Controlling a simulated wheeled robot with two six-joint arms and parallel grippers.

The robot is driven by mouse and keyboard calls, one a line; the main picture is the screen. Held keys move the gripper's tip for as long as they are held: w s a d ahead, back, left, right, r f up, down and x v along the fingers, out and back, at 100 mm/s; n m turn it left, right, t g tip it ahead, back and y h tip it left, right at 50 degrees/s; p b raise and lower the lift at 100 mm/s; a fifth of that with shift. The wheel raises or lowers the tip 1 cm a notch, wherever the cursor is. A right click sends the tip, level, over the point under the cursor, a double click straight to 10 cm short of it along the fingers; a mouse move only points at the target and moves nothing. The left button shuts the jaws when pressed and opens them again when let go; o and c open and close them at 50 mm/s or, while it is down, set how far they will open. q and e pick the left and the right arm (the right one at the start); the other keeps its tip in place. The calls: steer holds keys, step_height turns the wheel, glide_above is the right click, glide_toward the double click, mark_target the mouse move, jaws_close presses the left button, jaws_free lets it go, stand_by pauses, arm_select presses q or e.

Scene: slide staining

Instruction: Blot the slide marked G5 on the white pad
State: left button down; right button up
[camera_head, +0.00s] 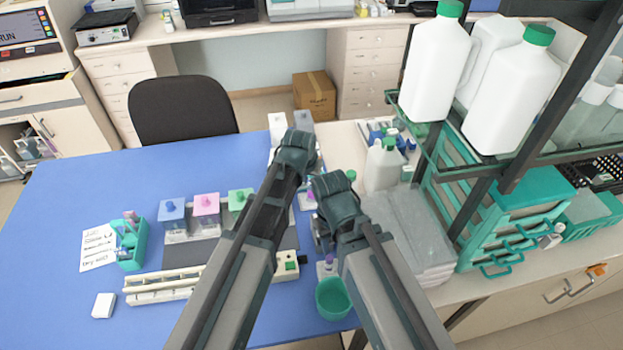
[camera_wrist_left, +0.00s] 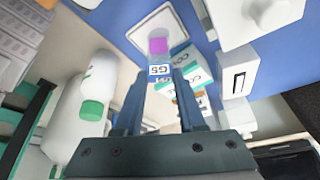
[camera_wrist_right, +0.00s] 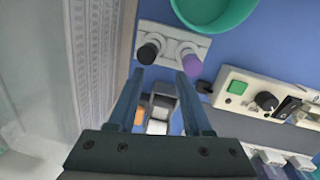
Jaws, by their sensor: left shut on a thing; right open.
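My left gripper (camera_wrist_left: 161,84) is shut on the slide marked G5 (camera_wrist_left: 158,70). The slide has a white label with blue lettering and a purple patch towards its far end. In the left wrist view the purple end overlaps a pale square with a grey border (camera_wrist_left: 144,30), which may be the white pad; I cannot tell whether they touch. My right gripper (camera_wrist_right: 160,72) is open and empty, pointing at a white holder (camera_wrist_right: 172,32) with a black-topped and a purple-topped piece.
A teal cup (camera_head: 333,298) stands at the blue mat's front edge. Blue, pink and green-lidded jars (camera_head: 206,205) and a cream rack (camera_head: 165,285) stand left of my arms. White bottles (camera_head: 435,65) and a rack are on the right. The mat's far left is clear.

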steer(key=shift+r, duration=0.1)
stand_by(0.5)
step_height(320, 180, up, 6)
steer(key=p, duration=0.6)
